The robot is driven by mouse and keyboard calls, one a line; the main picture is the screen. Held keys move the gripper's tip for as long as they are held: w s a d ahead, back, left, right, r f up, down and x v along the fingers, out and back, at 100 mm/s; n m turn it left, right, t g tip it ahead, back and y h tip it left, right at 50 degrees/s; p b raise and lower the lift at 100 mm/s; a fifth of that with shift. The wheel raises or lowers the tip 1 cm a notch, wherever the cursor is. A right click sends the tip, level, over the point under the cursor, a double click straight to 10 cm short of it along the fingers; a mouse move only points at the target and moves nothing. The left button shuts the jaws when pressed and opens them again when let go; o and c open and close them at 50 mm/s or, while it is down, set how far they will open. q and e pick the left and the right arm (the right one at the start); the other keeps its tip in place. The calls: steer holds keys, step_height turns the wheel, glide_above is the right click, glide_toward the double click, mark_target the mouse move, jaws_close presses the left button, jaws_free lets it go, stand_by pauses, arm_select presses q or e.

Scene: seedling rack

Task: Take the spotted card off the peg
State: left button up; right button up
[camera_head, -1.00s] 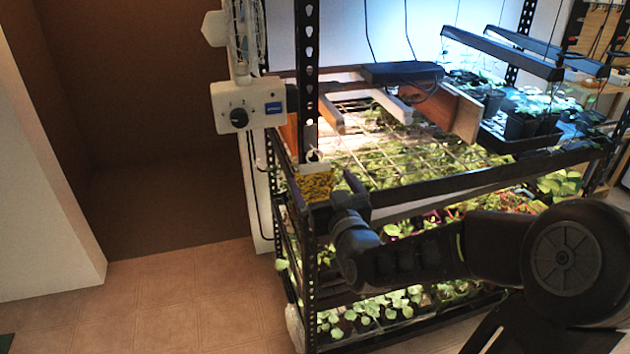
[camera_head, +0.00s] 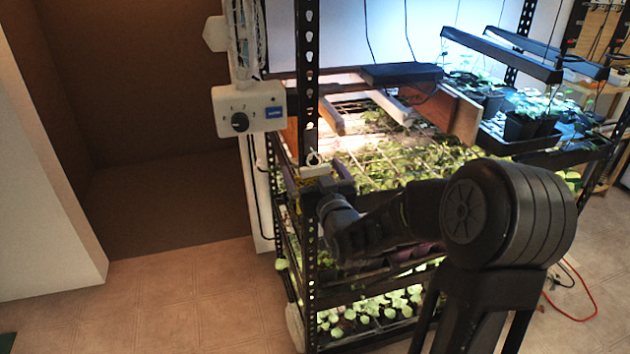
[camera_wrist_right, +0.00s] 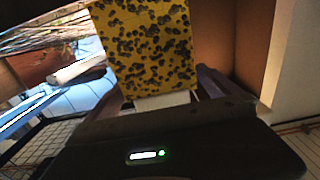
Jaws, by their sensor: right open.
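The spotted card (camera_wrist_right: 145,45) is yellow with dark blotches and fills the upper middle of the right wrist view. A white strip (camera_wrist_right: 162,101) runs along its edge nearest the gripper. In the head view the card hangs at the rack's front corner post, below a pale ring at the peg (camera_head: 314,158). Most of its yellow face is hidden there by my right gripper (camera_head: 318,181). My right gripper is open, with its fingers to either side of the card. I cannot tell whether they touch it. My left gripper is not in view.
The black perforated post (camera_head: 307,90) stands right at the card. A white control box (camera_head: 249,107) with a dial is to its left. Rack shelves with seedlings and a wire grid (camera_head: 385,155) lie behind my arm. The floor (camera_head: 190,300) at left is clear.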

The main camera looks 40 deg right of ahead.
steer(key=shift+w+d, duration=0.25)
steer(key=shift+w, duration=0.45)
steer(key=c, duration=1.3)
steer(key=shift+o, duration=0.2)
steer(key=shift+r, duration=0.15)
